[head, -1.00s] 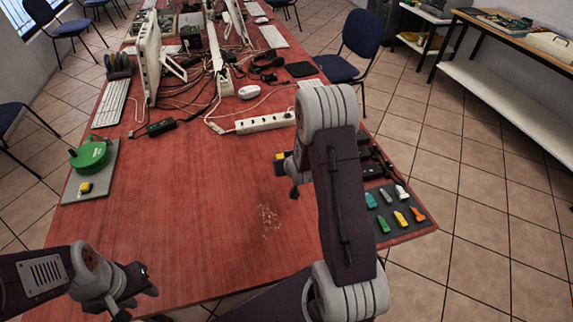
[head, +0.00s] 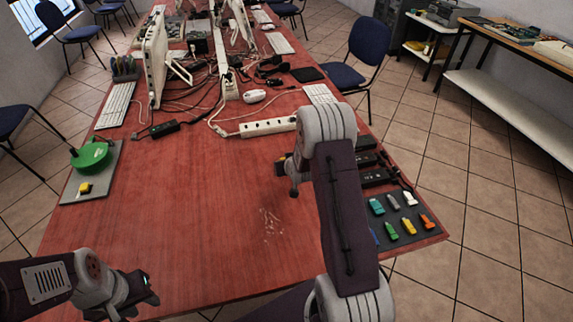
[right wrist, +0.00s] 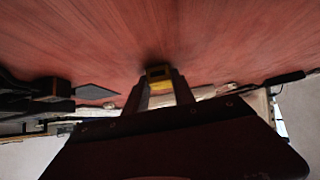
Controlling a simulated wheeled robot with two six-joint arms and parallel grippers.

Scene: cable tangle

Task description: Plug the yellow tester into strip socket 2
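The yellow tester (right wrist: 160,78) sits between the fingertips of my right gripper (right wrist: 160,86) in the right wrist view; the gripper is shut on it. In the head view this gripper (head: 281,166) is mostly hidden by my right arm, with a little yellow at its tip. It is in front of the white power strip (head: 266,127), apart from it. The strip lies across the table with a row of sockets; its right end is behind my arm. I cannot make out socket numbers. My left gripper (head: 146,293) is at the near left edge; its finger opening is unclear.
A grey mat (head: 75,195) at the left holds a green round thing (head: 92,155) and a small yellow-and-black piece (head: 84,188). A dark mat (head: 425,237) at the right holds several coloured sticks. Cables, monitors and a black adapter (head: 164,128) crowd the back.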

